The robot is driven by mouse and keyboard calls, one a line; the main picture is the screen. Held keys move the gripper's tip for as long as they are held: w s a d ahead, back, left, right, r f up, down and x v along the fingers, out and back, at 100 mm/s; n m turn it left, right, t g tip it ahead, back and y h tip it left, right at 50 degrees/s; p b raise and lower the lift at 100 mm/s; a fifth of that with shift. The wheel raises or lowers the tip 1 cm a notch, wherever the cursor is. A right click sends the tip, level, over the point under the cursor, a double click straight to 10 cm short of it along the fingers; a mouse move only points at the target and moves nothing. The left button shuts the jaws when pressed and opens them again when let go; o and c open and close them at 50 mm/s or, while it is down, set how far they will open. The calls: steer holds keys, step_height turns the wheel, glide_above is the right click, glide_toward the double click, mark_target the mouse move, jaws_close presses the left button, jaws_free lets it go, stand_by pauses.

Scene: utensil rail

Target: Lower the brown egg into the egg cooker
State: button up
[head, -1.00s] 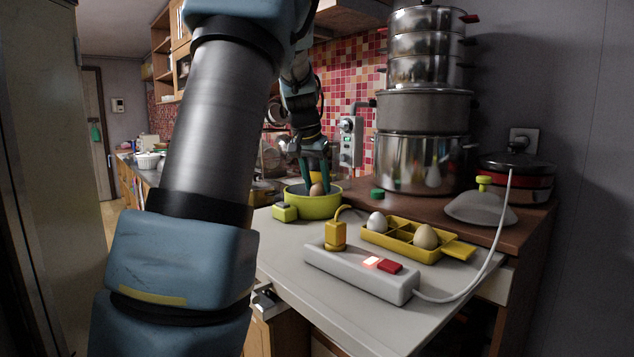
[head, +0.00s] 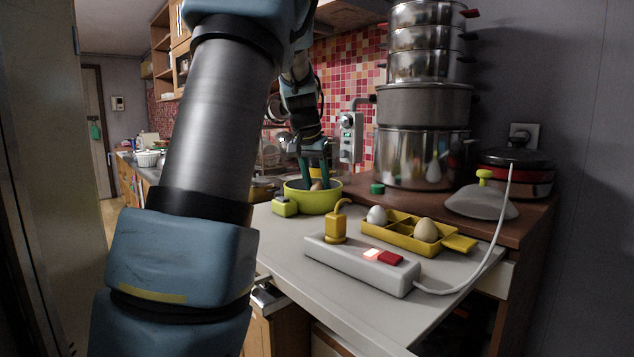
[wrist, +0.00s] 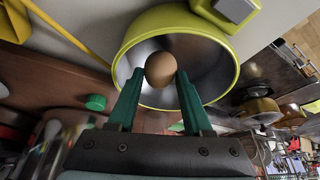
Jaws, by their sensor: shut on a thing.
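The egg cooker is a lime-green round bowl (head: 320,201) with a grey inside, standing on the grey counter in the head view; it also shows in the wrist view (wrist: 228,52). My gripper (head: 315,181) points down into it with two green fingers. In the wrist view my gripper (wrist: 160,82) is shut on the brown egg (wrist: 161,68), which sits between the fingertips inside the bowl's rim. In the head view the egg (head: 316,184) shows only in part above the rim. Whether it touches the cooker's floor cannot be told.
A yellow egg tray (head: 402,238) holds a white egg (head: 377,215) and a cream egg (head: 426,230). A white power strip (head: 350,265) with a lit switch and yellow plug (head: 335,229) lies in front. A grey lid (head: 482,201) and stacked pots (head: 420,158) stand at right.

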steer(key=shift+f+b, duration=0.4)
steer(key=shift+f, duration=0.15)
stand_by(0.4)
steer(key=o, duration=0.8)
steer(key=shift+c, duration=0.2)
steer(key=shift+r, duration=0.1)
